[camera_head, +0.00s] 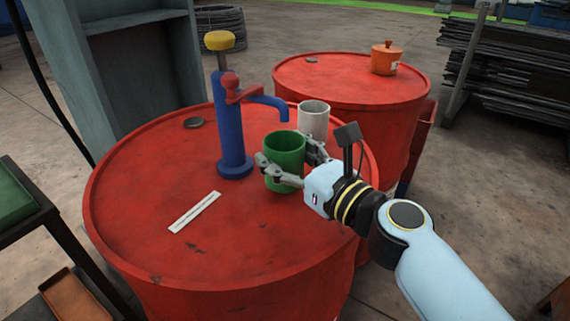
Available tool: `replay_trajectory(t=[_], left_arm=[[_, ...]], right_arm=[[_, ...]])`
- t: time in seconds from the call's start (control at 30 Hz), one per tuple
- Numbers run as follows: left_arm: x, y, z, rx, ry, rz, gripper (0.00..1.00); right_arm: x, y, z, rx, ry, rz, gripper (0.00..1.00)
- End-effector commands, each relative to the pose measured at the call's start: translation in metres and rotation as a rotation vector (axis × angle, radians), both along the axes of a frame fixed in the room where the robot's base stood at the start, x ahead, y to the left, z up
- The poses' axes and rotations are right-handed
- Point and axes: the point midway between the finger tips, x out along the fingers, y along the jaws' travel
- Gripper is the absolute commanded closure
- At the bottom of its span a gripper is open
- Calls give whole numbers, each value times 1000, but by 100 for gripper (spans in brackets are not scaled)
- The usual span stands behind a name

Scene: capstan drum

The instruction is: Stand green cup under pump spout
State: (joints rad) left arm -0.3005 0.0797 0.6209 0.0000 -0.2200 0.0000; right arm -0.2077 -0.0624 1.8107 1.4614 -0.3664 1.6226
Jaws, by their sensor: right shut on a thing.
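The green cup (284,155) is upright on or just above the red drum top, to the right of the blue pump. My right gripper (283,168) is shut on the green cup from the right, with one finger along its near side. The blue pump (232,130) stands on the drum with a red handle and a yellow knob. Its spout (271,104) reaches right and bends down behind the green cup, near its rim. I cannot tell whether the cup's bottom touches the drum. My left gripper is out of view.
A white cup (313,119) stands just behind the green cup. A white ruler-like strip (195,212) lies on the front drum (240,245). A second red drum (345,85) behind holds an orange pot (385,58).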

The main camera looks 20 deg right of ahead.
Motion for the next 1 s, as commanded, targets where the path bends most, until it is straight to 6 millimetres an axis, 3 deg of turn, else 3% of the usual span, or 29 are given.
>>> replay_trajectory(t=[0.03, 0.1, 0.5, 0.53, 0.7, 1.0], left_arm=[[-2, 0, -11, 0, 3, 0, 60], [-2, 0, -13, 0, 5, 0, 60], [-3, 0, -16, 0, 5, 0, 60], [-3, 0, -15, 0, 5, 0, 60], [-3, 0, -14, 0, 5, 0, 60], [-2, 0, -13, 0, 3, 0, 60]], right_arm=[[0, 0, -14, 1, 1, 0, 74], [0, 0, -18, 1, 0, 0, 74], [0, 0, -21, -1, -1, -1, 74], [0, 0, -20, -1, -1, 0, 37], [0, 0, -19, -1, -1, 0, 15], [0, 0, -17, -1, -1, -1, 15]])
